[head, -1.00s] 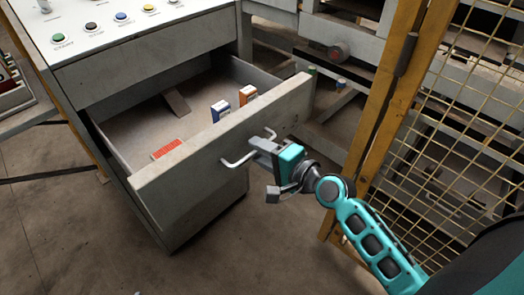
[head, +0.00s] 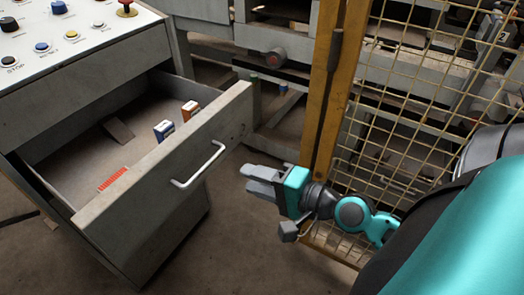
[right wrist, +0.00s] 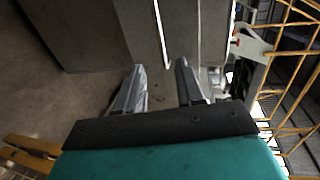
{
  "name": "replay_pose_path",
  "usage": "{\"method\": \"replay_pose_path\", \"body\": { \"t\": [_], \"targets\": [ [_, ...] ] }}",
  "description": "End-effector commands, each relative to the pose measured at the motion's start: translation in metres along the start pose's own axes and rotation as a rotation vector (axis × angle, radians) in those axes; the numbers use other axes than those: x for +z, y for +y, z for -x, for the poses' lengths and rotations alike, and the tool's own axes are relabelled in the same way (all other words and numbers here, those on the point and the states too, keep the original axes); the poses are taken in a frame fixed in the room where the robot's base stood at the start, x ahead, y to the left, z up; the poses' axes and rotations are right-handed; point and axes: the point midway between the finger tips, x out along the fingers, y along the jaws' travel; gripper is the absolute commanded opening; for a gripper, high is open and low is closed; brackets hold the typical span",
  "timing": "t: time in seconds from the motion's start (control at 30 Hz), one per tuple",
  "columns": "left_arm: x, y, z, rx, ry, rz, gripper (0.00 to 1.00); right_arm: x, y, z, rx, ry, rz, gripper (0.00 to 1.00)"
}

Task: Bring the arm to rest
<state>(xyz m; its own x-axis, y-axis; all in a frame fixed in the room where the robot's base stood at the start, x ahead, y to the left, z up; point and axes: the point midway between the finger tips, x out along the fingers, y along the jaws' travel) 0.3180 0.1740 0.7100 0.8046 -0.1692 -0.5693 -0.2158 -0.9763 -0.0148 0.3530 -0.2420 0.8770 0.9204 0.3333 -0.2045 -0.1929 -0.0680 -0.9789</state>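My right gripper (head: 262,181) is in the head view, to the right of the open drawer (head: 165,160) and apart from its handle (head: 200,165). In the right wrist view its two fingers (right wrist: 158,88) stand apart with nothing between them. The arm comes in from the right side of the head view. My left gripper is not in view.
The drawer of the grey cabinet stands open and holds a blue box (head: 164,130), an orange box (head: 190,110) and a red item (head: 112,179). A yellow mesh fence (head: 400,110) stands close behind my right arm. Bare floor (head: 250,250) lies below the gripper.

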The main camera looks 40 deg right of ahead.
Motion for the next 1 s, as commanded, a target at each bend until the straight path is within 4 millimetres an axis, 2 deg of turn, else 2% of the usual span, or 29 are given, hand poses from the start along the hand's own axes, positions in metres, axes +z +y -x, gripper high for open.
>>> {"method": "replay_pose_path", "body": {
  "t": [0.2,0.8,0.9,1.0],
  "targets": [
    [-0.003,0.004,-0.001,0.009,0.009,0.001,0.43,0.001,0.0,0.011,0.0,-0.002,0.0,0.37],
    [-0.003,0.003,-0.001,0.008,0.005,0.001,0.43,0.001,0.0,0.012,0.001,-0.001,0.003,0.37],
    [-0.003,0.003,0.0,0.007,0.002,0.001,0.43,0.001,0.006,0.011,0.018,0.006,0.055,0.37],
    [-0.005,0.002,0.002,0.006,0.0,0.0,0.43,0.005,0.024,0.007,0.067,0.015,0.203,0.37]
  ]
}}
